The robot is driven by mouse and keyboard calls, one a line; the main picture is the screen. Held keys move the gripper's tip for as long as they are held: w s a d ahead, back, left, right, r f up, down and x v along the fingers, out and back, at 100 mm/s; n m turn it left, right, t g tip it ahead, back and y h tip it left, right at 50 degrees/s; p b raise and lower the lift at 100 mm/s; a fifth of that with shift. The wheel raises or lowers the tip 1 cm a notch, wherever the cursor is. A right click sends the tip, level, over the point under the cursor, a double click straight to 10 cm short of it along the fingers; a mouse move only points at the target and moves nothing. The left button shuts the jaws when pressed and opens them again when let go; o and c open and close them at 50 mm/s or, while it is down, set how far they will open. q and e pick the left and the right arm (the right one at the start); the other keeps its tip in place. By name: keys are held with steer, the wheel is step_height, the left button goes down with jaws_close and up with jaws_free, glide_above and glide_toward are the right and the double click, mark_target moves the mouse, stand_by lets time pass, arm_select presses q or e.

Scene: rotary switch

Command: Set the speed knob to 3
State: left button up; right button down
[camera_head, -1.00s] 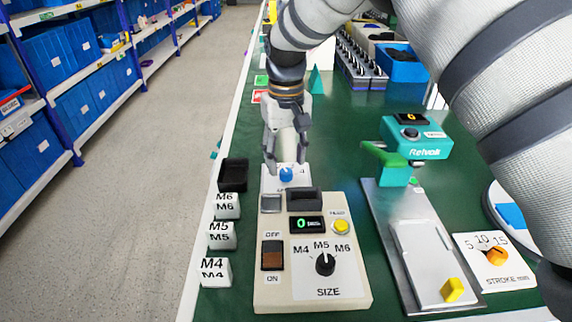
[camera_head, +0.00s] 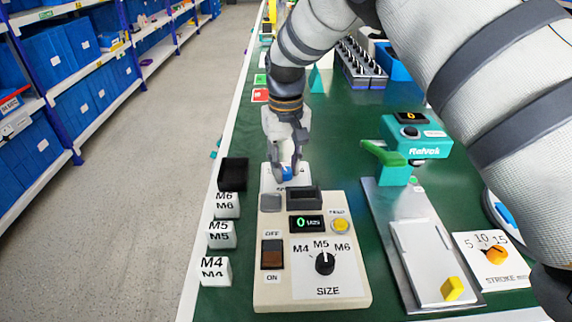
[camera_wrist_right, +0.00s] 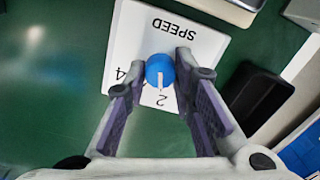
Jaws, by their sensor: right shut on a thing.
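The blue speed knob (camera_head: 287,173) sits on a white plate (camera_head: 268,182) behind the cream SIZE box. In the right wrist view the plate (camera_wrist_right: 207,42) reads SPEED upside down. The knob (camera_wrist_right: 160,68) there has a pale pointer line directed at the number 2. A 4 shows partly at the left; the 3 cannot be made out. My right gripper (camera_head: 287,176) points down over the plate, with its fingers on either side of the knob; in the wrist view the gripper (camera_wrist_right: 161,75) is closed on it. My left gripper is not in view.
The cream SIZE box (camera_head: 312,285) stands in front of the plate, its black dial (camera_head: 324,263) toward M5. A black bin (camera_head: 233,174) and labelled M4, M5 and M6 blocks (camera_head: 222,236) line the left edge. A teal and green press (camera_head: 415,140) stands to the right.

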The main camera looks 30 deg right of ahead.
mark_target(286, 170)
steer(key=m, duration=0.3)
steer(key=shift+m+p, duration=0.3)
steer(key=shift+m, duration=1.9)
steer(key=c, duration=1.3)
jaws_free()
step_height(286, 170, up, 12)
steer(key=shift+r, duration=0.1)
